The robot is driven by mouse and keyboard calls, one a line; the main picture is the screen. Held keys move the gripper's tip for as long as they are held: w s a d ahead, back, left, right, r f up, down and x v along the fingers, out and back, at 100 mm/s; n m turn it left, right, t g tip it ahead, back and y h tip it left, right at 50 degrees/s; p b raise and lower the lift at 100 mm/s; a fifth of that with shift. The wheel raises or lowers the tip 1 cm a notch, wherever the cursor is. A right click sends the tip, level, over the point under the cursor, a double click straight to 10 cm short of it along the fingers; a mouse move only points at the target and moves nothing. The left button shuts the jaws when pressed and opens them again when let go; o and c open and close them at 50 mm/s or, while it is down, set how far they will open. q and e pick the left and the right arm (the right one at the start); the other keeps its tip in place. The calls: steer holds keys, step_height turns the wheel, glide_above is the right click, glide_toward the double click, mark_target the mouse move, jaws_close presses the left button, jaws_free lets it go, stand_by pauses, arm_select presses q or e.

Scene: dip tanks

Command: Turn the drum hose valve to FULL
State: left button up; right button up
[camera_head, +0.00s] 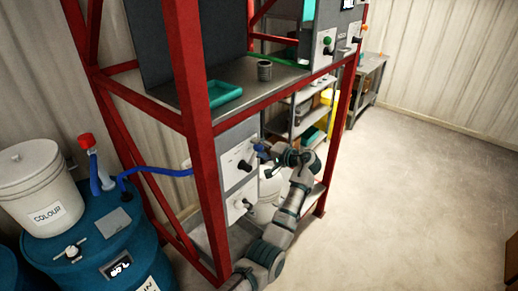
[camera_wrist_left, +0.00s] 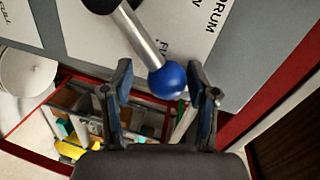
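The drum hose valve is a metal lever (camera_wrist_left: 140,35) with a blue ball knob (camera_wrist_left: 167,81), on a grey panel (camera_head: 228,150) in the red frame. In the left wrist view the lever slants from a black hub down to the ball. A white label plate (camera_wrist_left: 196,28) behind it reads "DRUM V", with a partly hidden "FU" beside the lever. My left gripper (camera_wrist_left: 160,72) is open, with its fingers on either side of the ball and gaps showing. In the head view my left gripper (camera_head: 264,152) is at the panel and hides part of the lever. My right gripper is not in view.
A blue drum (camera_head: 95,245) with a blue hose (camera_head: 150,171) stands left.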

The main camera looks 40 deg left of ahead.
arm_select(q)
steer(key=shift+w+r, duration=0.1)
steer(key=v, duration=1.2)
steer(key=shift+w, duration=0.1)
